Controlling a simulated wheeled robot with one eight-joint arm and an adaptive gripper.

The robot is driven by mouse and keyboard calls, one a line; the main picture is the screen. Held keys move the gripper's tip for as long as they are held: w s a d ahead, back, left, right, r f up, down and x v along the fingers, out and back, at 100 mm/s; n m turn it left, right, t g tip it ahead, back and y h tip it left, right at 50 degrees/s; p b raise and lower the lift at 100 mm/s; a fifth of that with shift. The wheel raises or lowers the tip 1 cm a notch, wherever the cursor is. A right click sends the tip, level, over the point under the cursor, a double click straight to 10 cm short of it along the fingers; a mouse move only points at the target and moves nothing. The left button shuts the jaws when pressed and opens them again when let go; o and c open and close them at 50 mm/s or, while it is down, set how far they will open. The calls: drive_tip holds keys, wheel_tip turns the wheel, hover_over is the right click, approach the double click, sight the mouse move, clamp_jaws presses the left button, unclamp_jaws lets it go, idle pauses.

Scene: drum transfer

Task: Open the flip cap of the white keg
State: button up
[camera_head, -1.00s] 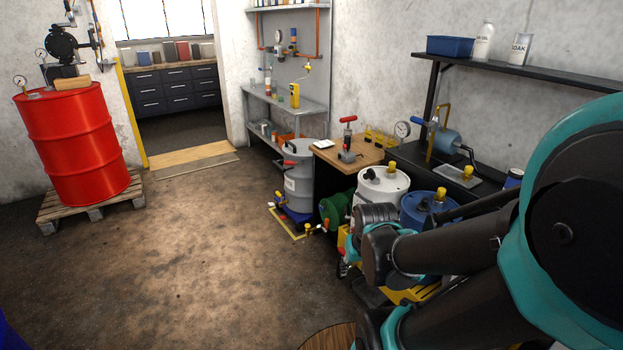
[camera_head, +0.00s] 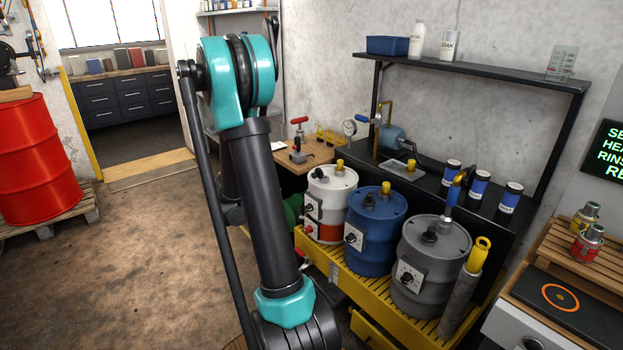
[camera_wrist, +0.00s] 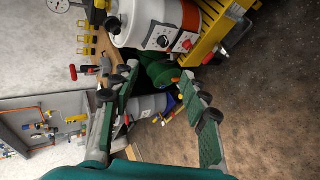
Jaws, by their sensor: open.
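The white keg (camera_head: 345,183) stands at the left end of a row of three kegs. It has an orange-red lower band, dials on its front and a yellow cap (camera_head: 340,165) on its top. The cap's hinge is too small to make out. In the wrist view the white keg (camera_wrist: 150,22) lies sideways at the top edge, with its lid end to the left and partly cut off. My gripper (camera_wrist: 163,84) is open and empty, its fingers apart from the keg. In the head view my arm hides the gripper.
A blue keg (camera_head: 376,222) and a grey keg (camera_head: 432,262) stand to the right on the yellow slatted platform (camera_head: 345,268). A black bench with a shelf (camera_head: 475,70) is behind. A wooden table (camera_head: 313,153) with a red-handled tool is left of the keg. Open floor lies left.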

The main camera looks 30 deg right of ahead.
drive_tip(key=w+d+f+n+h, duration=0.2)
drive_tip(key=w+d+h, duration=0.1)
drive_tip(key=w+d, duration=0.3)
drive_tip(key=n+h, duration=0.3)
drive_tip(key=h, duration=0.1)
approach(313, 177)
drive_tip(key=x, duration=0.9)
drive_tip(key=shift+w+d+r, duration=0.1)
drive_tip(key=shift+w+d, duration=0.05)
drive_tip(key=shift+d, duration=0.2)
drive_tip(key=shift+c, duration=0.6)
drive_tip(key=shift+t, duration=0.3)
clamp_jaws()
